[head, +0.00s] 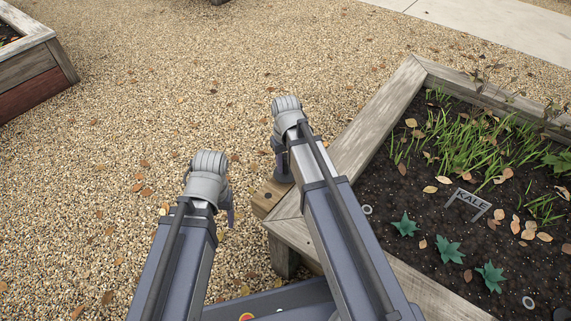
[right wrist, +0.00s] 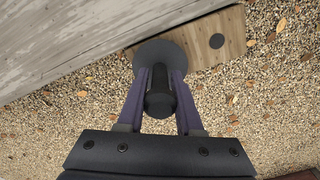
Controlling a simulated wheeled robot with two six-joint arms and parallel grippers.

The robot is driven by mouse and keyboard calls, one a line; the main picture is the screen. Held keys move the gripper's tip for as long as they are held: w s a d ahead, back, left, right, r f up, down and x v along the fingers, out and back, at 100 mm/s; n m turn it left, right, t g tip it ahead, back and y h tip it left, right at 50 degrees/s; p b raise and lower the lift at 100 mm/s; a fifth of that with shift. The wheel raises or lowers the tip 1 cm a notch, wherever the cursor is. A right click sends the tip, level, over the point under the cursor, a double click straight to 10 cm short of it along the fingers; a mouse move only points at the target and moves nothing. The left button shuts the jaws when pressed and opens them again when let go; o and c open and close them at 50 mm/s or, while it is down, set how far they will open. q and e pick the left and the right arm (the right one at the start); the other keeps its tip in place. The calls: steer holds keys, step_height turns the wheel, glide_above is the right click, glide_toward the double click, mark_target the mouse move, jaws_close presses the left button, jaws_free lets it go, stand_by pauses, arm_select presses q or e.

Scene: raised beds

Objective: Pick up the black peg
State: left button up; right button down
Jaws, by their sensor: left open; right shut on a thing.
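The black peg (right wrist: 160,98) is between the two purple-grey fingers of my right gripper (right wrist: 161,84) in the right wrist view. The fingers are shut on it. A wide dark grey disc shows just beyond the peg, over the edge of a wooden board; I cannot tell if it touches the board.
The wooden board (head: 268,196) with a dark round spot (right wrist: 217,41) sticks out from the planter's corner. The raised bed (head: 379,112) at right holds soil, grass, green seedlings and a KALE sign (head: 468,202). Another bed (head: 32,72) stands at upper left. Gravel between is clear, with scattered leaves.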

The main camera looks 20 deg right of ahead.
step_height(320, 180, up, 9)
steer(key=p, duration=0.8)
steer(key=shift+f, duration=0.1)
step_height(320, 180, up, 31)
steer(key=p, duration=3.1)
